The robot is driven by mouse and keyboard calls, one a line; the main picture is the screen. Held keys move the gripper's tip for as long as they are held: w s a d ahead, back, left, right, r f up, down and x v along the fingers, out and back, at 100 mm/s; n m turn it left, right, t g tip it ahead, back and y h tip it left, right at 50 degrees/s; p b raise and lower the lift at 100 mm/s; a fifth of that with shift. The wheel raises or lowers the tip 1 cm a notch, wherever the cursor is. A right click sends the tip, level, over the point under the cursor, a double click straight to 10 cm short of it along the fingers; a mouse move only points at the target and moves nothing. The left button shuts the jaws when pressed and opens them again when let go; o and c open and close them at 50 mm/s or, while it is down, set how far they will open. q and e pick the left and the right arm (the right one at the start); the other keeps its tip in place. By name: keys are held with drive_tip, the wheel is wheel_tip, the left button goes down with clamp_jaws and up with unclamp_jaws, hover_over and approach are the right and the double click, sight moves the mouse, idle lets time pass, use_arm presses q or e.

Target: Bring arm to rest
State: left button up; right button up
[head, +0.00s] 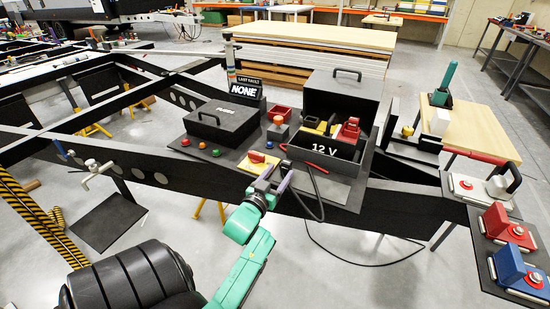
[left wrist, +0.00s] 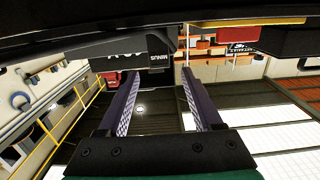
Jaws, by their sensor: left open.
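My left gripper (head: 272,183) is at the end of the green arm, at the front edge of the black panel on the chassis. In the left wrist view its two purple fingers (left wrist: 161,88) stand apart with nothing between them. A black block labelled MINUS (left wrist: 157,62) shows just beyond the fingertips; I cannot tell whether they touch it. In the head view the yellow base with a red-orange knob (head: 257,158) lies just behind the gripper. My right gripper is not in view.
A black tray marked 12 V (head: 325,151) stands right of the gripper, with a dark cable (head: 319,195) hanging in front. A black box (head: 222,121) and coloured knobs sit behind. The chassis beam (head: 190,178) runs across. Red (head: 505,228) and blue (head: 518,272) blocks stand at far right.

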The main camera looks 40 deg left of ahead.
use_arm(q)
drive_tip(key=v, duration=0.2)
drive_tip(key=shift+s+d, duration=0.15)
drive_tip(key=shift+s, duration=0.2)
